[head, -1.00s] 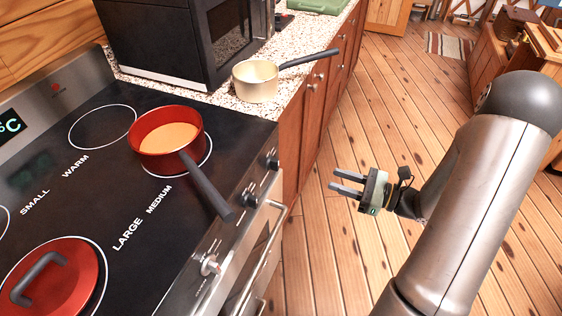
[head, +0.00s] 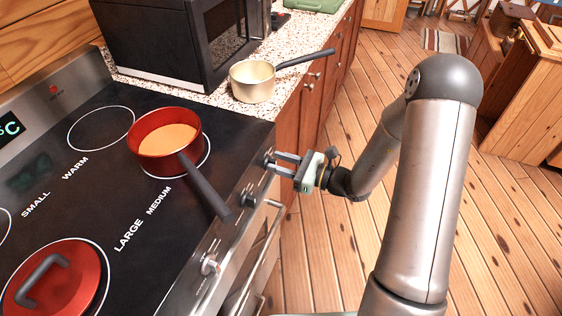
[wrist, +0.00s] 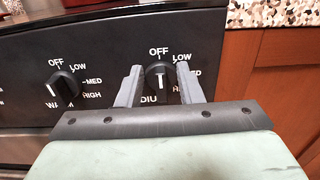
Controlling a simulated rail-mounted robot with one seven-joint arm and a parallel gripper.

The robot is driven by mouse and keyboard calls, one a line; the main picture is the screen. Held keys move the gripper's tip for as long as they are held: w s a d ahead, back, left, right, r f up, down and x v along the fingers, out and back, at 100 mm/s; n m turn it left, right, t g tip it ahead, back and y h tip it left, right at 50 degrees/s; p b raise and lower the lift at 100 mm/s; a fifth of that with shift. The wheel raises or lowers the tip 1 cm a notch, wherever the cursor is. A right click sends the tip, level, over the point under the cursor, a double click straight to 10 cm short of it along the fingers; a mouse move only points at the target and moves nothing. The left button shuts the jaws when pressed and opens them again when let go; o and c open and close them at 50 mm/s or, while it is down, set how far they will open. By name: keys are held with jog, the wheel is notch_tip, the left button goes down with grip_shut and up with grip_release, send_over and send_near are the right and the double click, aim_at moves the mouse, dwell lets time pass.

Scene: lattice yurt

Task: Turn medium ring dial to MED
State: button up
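The medium ring dial (wrist: 159,80) is a black round knob at the right end of the stove's front panel. Its white mark points up toward OFF, with LOW, MED and HIGH down its right side. It also shows at the far end of the panel in the head view (head: 266,160). My gripper (wrist: 159,76) is open, with one finger on each side of the dial; I cannot tell whether either touches it. In the head view my gripper (head: 273,162) reaches the panel from the right. The fingers partly hide the dial's label and the MED marking.
The WARM dial (wrist: 64,86) is left of the medium dial. A red saucepan (head: 150,160) of orange liquid stands on the medium ring, its handle jutting toward the front edge. A cream pan (head: 252,88) stands on the counter. The oven handle (head: 268,240) runs below the dials.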

grip_shut()
jog(key=shift+r+m+p, duration=0.1)
jog(key=shift+m+p, duration=0.2)
jog(key=shift+p, duration=0.05)
jog(key=shift+w+d+r+m+p, duration=0.1)
jog(key=shift+w+m+p, duration=0.1)
jog(key=shift+m+p, duration=0.7)
jog(key=m+p, duration=0.2)
jog(key=m, duration=0.1)
jog(key=m+p, duration=0.1)
jog(key=shift+w+d, duration=0.15)
jog(key=shift+w, duration=0.15)
jog(key=m+p, duration=0.2)
jog(key=m, duration=0.1)
jog(key=f+m+p, duration=0.1)
jog(key=m+p, duration=0.1)
jog(key=m, duration=0.2)
jog(key=f+m+p, duration=0.1)
jog(key=m+p, duration=0.1)
jog(key=m, duration=0.2)
jog(key=shift+w+d, duration=0.1)
jog(key=shift+w, duration=0.2)
jog(key=shift+m, duration=0.3)
